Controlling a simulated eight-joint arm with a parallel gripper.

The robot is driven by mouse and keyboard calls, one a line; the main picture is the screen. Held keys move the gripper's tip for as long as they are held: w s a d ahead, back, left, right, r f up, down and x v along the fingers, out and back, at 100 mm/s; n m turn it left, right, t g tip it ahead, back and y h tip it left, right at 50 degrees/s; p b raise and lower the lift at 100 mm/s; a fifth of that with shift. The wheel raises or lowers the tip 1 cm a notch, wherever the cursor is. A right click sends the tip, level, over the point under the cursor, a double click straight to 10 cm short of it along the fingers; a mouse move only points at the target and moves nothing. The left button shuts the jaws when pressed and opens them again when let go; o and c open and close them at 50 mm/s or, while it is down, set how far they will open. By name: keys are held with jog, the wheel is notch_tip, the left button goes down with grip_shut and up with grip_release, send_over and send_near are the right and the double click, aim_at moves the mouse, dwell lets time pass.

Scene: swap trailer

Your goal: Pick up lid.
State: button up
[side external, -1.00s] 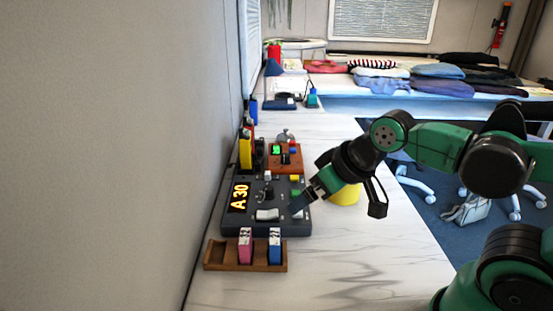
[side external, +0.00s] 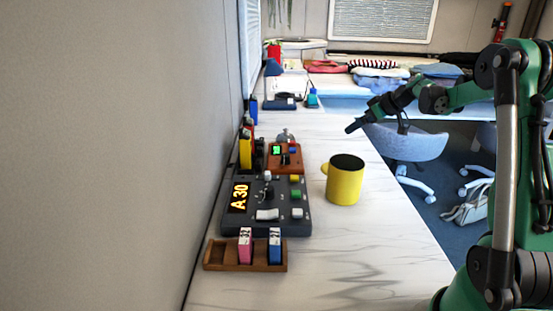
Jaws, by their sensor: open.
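I cannot make out anything that is clearly a lid. A yellow mug (side external: 344,184) stands upright on the pale marbled counter, its handle to the left and its top dark; I cannot tell whether that is a cover or the inside. A small silvery domed thing (side external: 285,136) sits behind the brown box, too small to identify. My gripper (side external: 352,128) is open and empty, beyond the mug, over the counter near its right edge. It points left and is apart from the mug.
A dark console (side external: 266,217) reading "A 30" lies along the wall. Before it is a wooden rack (side external: 221,254) with a pink and a blue piece; behind it, a brown control box (side external: 285,165). Folded clothes lie at the back. The marbled counter (side external: 350,260) is clear in front.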

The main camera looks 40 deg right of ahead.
jog(key=f, duration=0.8)
jog(key=shift+w+d+f, duration=0.15)
jog(key=shift+w+f, duration=0.05)
jog(key=shift+f, duration=0.15)
jog(key=shift+x, duration=3.35)
jog(key=c, duration=1.3)
jog(key=shift+c, duration=0.2)
